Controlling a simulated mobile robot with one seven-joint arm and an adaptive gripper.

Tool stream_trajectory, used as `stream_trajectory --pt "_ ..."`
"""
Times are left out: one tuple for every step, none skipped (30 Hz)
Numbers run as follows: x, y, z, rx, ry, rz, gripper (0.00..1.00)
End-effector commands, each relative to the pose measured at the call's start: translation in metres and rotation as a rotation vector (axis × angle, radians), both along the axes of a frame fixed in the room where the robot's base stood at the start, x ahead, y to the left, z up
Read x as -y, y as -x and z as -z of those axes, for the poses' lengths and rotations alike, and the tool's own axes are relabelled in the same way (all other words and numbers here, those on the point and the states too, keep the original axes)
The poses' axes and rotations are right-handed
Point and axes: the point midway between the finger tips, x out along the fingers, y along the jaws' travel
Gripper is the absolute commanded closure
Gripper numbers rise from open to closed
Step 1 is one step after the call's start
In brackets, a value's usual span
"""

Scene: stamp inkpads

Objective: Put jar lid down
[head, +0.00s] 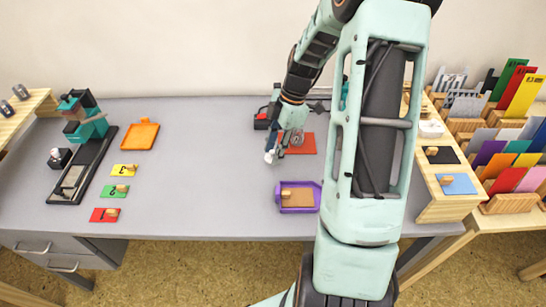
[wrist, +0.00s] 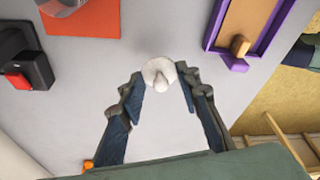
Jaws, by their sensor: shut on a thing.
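The jar lid (wrist: 160,73) is white and round with a small knob, and sits between my gripper's fingertips in the wrist view. It also shows as a small white shape in the head view (head: 269,157). My gripper (wrist: 160,80) is shut on the lid, with the grey table around it. In the head view my gripper (head: 274,149) is just left of the red-orange mat (head: 308,144). I cannot tell whether the lid touches the table. A grey jar (head: 297,138) stands on that mat, partly behind my gripper.
A purple tray with a brown pad (head: 298,197) lies in front and right of my gripper. A black-and-red object (head: 261,121) stands behind it. The table (head: 205,175) to the left is clear up to the numbered cards (head: 115,190).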

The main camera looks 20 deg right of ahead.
Motion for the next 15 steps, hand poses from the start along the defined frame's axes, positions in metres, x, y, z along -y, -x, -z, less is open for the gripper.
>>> stream_trajectory --pt "0.0 -0.002 0.003 0.0 0.0 0.0 0.77" --pt "0.0 -0.003 0.004 0.0 0.0 0.0 0.77" --pt "0.0 -0.004 0.005 0.0 0.0 0.001 0.77" --pt "0.001 -0.005 0.006 0.0 0.0 0.0 0.77" --pt "0.0 -0.006 0.007 0.0 0.0 0.0 0.77" --pt "0.0 -0.008 0.01 0.0 0.0 0.0 0.77" --pt "0.0 -0.009 0.012 -0.001 0.0 0.0 0.77" --pt "0.0 -0.01 0.017 -0.002 0.0 0.0 0.77" --pt "0.0 -0.009 0.023 -0.002 -0.001 0.0 0.77" --pt "0.0 -0.009 0.028 -0.003 -0.001 0.0 0.77" --pt "0.0 -0.009 0.033 -0.003 -0.001 0.0 0.77" --pt "0.0 -0.009 0.038 -0.002 -0.001 0.0 0.77" --pt "0.0 -0.009 0.04 -0.001 0.0 0.001 0.77" --pt "0.0 -0.009 0.042 -0.001 0.0 0.001 0.77" --pt "0.0 -0.009 0.042 0.0 0.0 0.001 0.77"
